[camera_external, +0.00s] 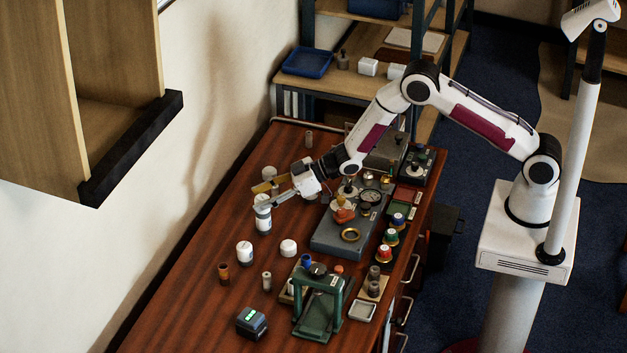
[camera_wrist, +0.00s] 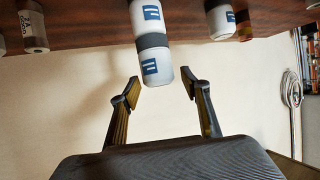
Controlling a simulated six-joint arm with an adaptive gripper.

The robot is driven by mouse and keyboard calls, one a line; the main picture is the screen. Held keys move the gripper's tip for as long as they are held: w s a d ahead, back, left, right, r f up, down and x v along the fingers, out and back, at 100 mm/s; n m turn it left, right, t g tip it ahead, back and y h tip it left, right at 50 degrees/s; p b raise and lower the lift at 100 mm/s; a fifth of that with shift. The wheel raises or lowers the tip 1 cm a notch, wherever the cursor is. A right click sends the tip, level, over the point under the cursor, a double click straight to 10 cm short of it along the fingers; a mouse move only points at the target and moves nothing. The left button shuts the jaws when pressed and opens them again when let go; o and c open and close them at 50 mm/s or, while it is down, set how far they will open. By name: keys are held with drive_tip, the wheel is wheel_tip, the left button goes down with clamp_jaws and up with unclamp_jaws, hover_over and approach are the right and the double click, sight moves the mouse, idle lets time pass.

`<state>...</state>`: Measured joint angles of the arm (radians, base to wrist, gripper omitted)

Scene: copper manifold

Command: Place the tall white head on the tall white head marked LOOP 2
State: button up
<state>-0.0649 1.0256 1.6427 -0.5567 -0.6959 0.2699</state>
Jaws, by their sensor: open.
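Two tall white heads stand as one upright stack, with a grey band between them. In the wrist view, where the table is at the top, the upper head (camera_wrist: 154,70) and the lower head (camera_wrist: 150,12) each show a blue mark. The external view also shows the upper head (camera_external: 262,200) and lower head (camera_external: 263,222); any LOOP 2 lettering is too small to read. My gripper (camera_external: 256,198) is open beside the stack's top. In the wrist view, its fingertips (camera_wrist: 162,82) are spread on either side of the upper head's end, with gaps showing at both sides.
Another white head (camera_external: 244,254) and a low white piece (camera_external: 288,248) stand nearer the front. A brown bottle (camera_external: 224,274) and a grey cylinder (camera_external: 267,281) are also there. A grey manifold base (camera_external: 325,240) is right of the stack, and a green frame (camera_external: 335,310) stands in front.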

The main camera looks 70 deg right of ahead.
drive_tip(key=v, duration=1.1)
drive_tip(key=shift+s+d+r, duration=0.15)
drive_tip(key=shift+s+d, duration=0.05)
drive_tip(key=shift+s, duration=0.15)
idle(0.7)
drive_tip(key=s+d+r+m+g+h, duration=0.1)
drive_tip(key=s+d+r+h, duration=0.1)
drive_tip(key=s+d+r, duration=0.3)
drive_tip(key=s+d+r+m+h, duration=0.15)
drive_tip(key=s+r, duration=0.25)
drive_tip(key=r, duration=0.4)
drive_tip(key=s+d+r+m+g+h, duration=0.1)
drive_tip(key=s+d+r+h, duration=0.1)
drive_tip(key=s+d+r, duration=0.3)
drive_tip(key=s+a+r+m+g, duration=0.1)
drive_tip(key=s+r+g, duration=0.1)
drive_tip(key=s, duration=1.3)
drive_tip(key=s+a+r+g, duration=0.1)
drive_tip(key=s+r+g, duration=0.1)
drive_tip(key=s, duration=1.3)
drive_tip(key=shift+r+m, duration=0.35)
drive_tip(key=shift+r, duration=0.25)
